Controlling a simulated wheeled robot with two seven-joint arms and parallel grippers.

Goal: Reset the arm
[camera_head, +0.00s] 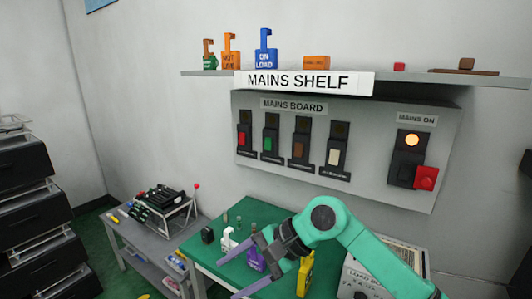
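My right arm, teal with a dark wrist, reaches in from the lower right over the green table (208,260). Its gripper (238,268) points left, with its two greyish-purple fingers spread apart and nothing visible between them. It is well below the grey mains board (350,195) and does not touch it. The board has several switches, with red, green, brown and cream parts, and a larger mains switch (405,168) with a lit orange lamp (411,139) and a red handle (426,177). My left gripper is not in view.
White (229,238), purple (254,260) and yellow (305,272) items stand on the table near my gripper, partly hidden. The mains shelf (215,73) above carries orange, blue and green lockout tags. A low grey bench (125,235) with a rack stands left; dark drawers (28,205) are far left.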

